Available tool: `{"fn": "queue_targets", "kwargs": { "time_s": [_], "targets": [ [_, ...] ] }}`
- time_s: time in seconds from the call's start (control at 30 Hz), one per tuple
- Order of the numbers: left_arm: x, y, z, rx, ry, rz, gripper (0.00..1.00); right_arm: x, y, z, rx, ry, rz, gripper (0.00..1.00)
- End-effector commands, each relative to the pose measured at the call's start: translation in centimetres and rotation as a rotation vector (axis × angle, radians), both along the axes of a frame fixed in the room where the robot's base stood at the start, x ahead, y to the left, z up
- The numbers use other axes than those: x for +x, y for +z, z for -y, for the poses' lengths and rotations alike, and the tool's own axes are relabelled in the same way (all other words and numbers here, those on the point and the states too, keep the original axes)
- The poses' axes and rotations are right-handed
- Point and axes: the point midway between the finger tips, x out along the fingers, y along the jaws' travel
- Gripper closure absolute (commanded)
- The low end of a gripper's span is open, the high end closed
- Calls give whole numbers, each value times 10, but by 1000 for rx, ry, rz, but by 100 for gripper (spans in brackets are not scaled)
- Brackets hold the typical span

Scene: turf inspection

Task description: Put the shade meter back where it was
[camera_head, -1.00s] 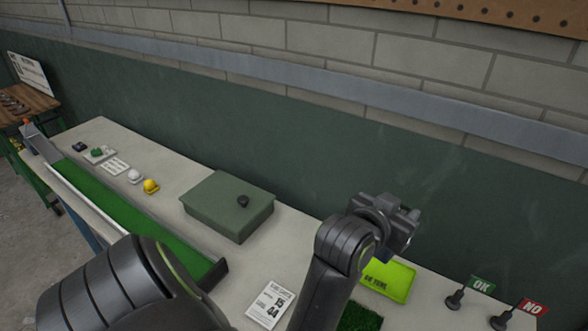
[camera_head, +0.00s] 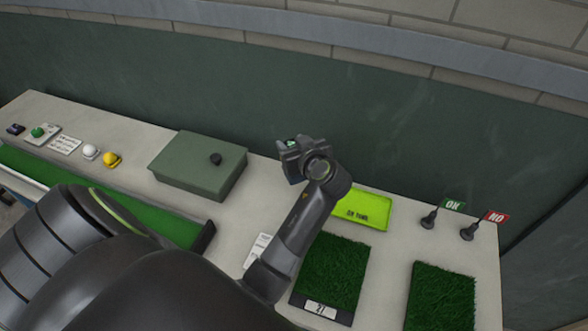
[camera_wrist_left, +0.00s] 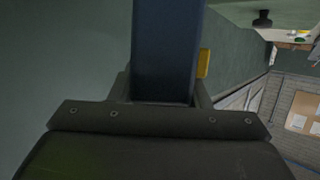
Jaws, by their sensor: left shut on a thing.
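My left gripper (camera_head: 294,150) is raised above the back of the bench, between the green box and the lime tray in the head view. It is shut on the shade meter (camera_wrist_left: 168,50), a dark blue block with a yellow part on its side, filling the middle of the left wrist view. The meter is clear of the bench. My right gripper is not in view.
A green lidded box (camera_head: 200,168) stands left of the gripper. A lime tray (camera_head: 370,210) lies to the right, behind a turf sample (camera_head: 335,268). Another turf sample (camera_head: 440,297), an OK marker (camera_head: 430,219) and a NO marker (camera_head: 470,231) stand farther right. White (camera_head: 90,152) and yellow (camera_head: 112,159) balls sit left.

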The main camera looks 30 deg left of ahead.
Motion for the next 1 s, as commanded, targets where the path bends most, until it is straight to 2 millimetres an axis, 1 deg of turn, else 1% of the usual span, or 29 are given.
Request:
{"fn": "queue_targets", "kwargs": {
  "time_s": [0.03, 0.1, 0.27, 0.4, 0.5, 0.6, 0.83, 0.93, 0.97, 1.0],
  "targets": [
    [0, -7, 0, 2, -1, -5, 100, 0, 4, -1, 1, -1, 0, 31],
    [0, -17, 0, 0, -2, -3, 100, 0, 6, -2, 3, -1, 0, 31],
    [0, -31, 0, 1, -2, -1, 100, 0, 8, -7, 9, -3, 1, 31],
    [0, -50, 0, 1, -3, -3, 100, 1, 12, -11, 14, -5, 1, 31],
    [1, -61, 0, 1, -3, 0, 100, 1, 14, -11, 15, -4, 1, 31],
    [0, -67, 0, 1, -4, 1, 100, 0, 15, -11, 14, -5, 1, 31],
    [1, -68, 0, 0, -3, 2, 100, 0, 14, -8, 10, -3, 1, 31],
    [1, -71, 0, 0, -3, 2, 100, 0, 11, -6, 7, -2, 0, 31],
    [0, -70, 1, -2, -4, 1, 53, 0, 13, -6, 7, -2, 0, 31],
    [0, -70, 1, -2, -4, 1, 47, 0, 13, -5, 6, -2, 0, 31]
  ]
}}
